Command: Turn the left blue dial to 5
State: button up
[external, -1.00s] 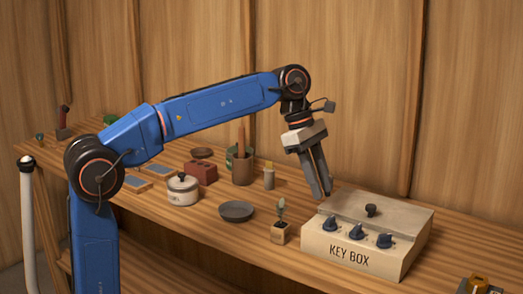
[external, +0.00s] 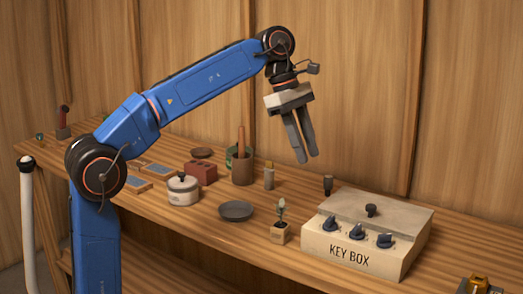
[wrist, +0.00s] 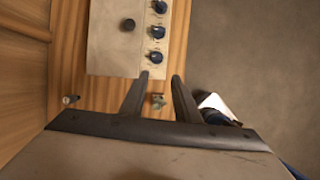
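The key box (external: 345,257) is a beige box with a sloped front panel and the words KEY BOX. Three dark blue dials sit in a row on it. The left blue dial (external: 330,224) is nearest the small potted plant; in the wrist view it is the lowest dial (wrist: 155,58). Its setting is too small to read. The middle dial (external: 356,231) and right dial (external: 384,240) are beside it. My gripper (external: 308,160) is open and empty, in the air above and behind the left dial. In the wrist view its fingers (wrist: 161,77) are apart, with nothing between them.
A dark knob (external: 371,210) stands on the box's lid. A small potted plant (external: 280,232) and a grey dish (external: 236,210) are left of the box. A dark upright object (external: 328,184) stands behind it. A pot (external: 183,191) and brown cup (external: 242,170) are farther left.

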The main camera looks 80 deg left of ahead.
jog(key=s+d+f+m, duration=0.4)
jog(key=s+f+m, duration=0.2)
jog(key=s+f, duration=0.2)
jog(key=s+d+f+m+y, duration=0.1)
jog(key=s+d+f+m, duration=0.3)
jog(key=s+f+m, duration=0.3)
jog(key=s+d+f+m+t+y, duration=0.1)
jog(key=s+d+f+m, duration=0.3)
jog(key=f, duration=0.7)
jog(key=s+m, duration=0.2)
jog(key=s, duration=0.2)
jog(key=shift+s+f, duration=0.15)
jog(key=shift+s, duration=0.15)
notch_tip(320, 180, up, 27)
jog(key=n+g+y, duration=0.1)
jog(key=n+y, duration=0.1)
jog(key=y, duration=0.2)
send_over(330, 218)
jog(key=s+d, duration=0.5)
jog(key=x, duration=1.7)
jog(key=shift+a+f, duration=0.1)
jog(key=shift+f, duration=0.15)
grip_shut()
